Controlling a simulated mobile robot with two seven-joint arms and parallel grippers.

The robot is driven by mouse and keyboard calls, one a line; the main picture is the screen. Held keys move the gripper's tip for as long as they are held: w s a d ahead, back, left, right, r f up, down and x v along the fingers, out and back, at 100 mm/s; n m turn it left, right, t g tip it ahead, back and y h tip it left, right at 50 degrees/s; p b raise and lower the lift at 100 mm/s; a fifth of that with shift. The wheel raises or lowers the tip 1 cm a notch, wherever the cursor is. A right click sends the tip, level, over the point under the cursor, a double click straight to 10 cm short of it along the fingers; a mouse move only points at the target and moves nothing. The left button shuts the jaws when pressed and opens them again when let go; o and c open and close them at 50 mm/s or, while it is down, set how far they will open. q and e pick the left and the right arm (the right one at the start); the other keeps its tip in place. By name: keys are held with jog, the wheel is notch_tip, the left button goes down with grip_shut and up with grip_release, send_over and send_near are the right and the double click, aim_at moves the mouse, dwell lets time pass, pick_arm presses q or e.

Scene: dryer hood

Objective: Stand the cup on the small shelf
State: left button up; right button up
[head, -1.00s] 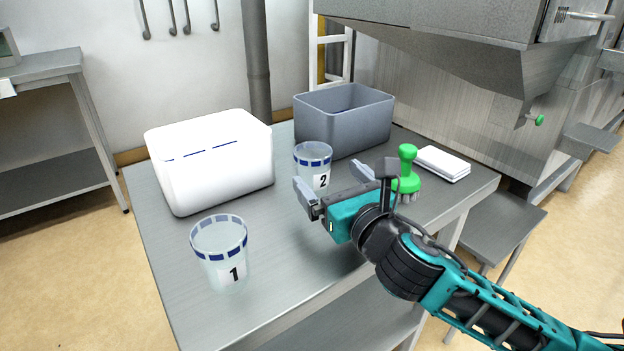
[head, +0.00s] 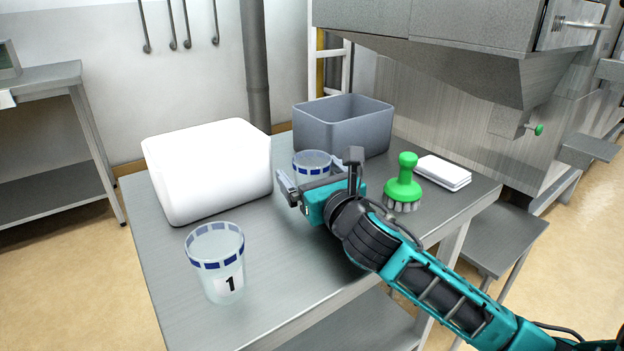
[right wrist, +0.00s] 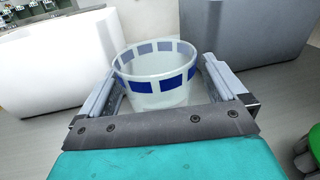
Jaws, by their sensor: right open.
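A clear cup with a blue-dashed rim, cup 2 (head: 312,163), stands on the steel table (head: 270,290) in front of the grey bin. My right gripper (head: 314,184) is open at this cup and covers its lower part and label in the head view. In the right wrist view the cup (right wrist: 157,88) stands upright between the two spread fingers; I cannot tell whether they touch it. A similar cup marked 1 (head: 217,262) stands at the table's front left. A small steel shelf (head: 589,148) juts out at the machine on the right. My left gripper is not in view.
A white box (head: 207,170) and a grey bin (head: 345,127) stand behind the cups. A green brush (head: 403,182) and a white stack (head: 443,172) lie to the right. A lower steel surface (head: 495,238) adjoins the table. The hood (head: 450,60) overhangs the back right.

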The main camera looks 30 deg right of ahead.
jog(key=c, duration=1.1)
